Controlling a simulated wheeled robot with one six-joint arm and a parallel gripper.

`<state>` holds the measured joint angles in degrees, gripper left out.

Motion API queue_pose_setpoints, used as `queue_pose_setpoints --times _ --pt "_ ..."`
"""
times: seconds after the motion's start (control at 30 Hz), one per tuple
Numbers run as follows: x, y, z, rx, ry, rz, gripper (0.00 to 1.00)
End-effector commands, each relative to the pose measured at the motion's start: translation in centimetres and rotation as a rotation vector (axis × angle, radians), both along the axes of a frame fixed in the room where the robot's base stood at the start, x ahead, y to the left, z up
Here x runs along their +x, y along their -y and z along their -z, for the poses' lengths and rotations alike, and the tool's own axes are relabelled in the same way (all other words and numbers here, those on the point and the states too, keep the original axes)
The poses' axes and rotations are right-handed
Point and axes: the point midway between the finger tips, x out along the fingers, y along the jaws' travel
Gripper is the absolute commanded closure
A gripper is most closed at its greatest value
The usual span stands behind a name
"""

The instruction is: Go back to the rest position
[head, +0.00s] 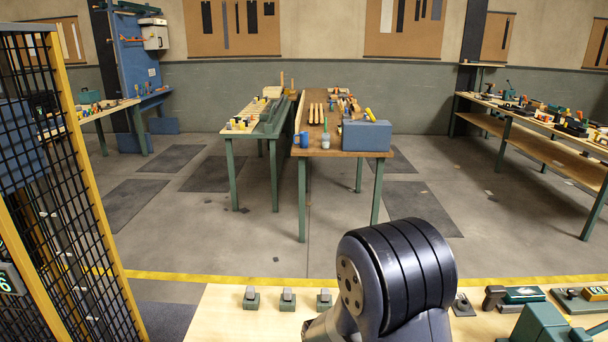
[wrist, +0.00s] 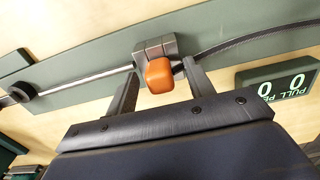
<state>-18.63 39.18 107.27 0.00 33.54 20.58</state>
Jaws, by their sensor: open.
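My gripper (wrist: 160,70) shows in the wrist view with its two dark fingers spread apart. An orange knob (wrist: 159,76) on a grey metal block (wrist: 155,47) appears between the fingers, with a gap on each side. Whether the fingertips reach down around the knob or stay above it, I cannot tell. The block sits on a green rail plate (wrist: 92,68) with a thin metal rod running to the left and a dark strap to the right. In the head view my dark arm joint stands over the near bench, and my gripper is hidden.
A green counter display (wrist: 278,84) reading zeros lies beside the plate. The near wooden bench (head: 222,318) carries several small grey-green blocks and, at right, a green device (head: 540,325). A black mesh fence (head: 70,190) with yellow posts stands at left. Open floor lies beyond the bench.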

Motion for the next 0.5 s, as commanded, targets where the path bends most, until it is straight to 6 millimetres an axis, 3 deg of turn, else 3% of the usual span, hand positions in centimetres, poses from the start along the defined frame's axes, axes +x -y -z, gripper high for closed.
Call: queue_pose_setpoints --times 0.3,0.5 --pt "0.0 0.0 0.6 0.000 0.000 0.000 0.50" --pt "0.1 0.0 -1.6 0.001 0.004 0.000 0.50"
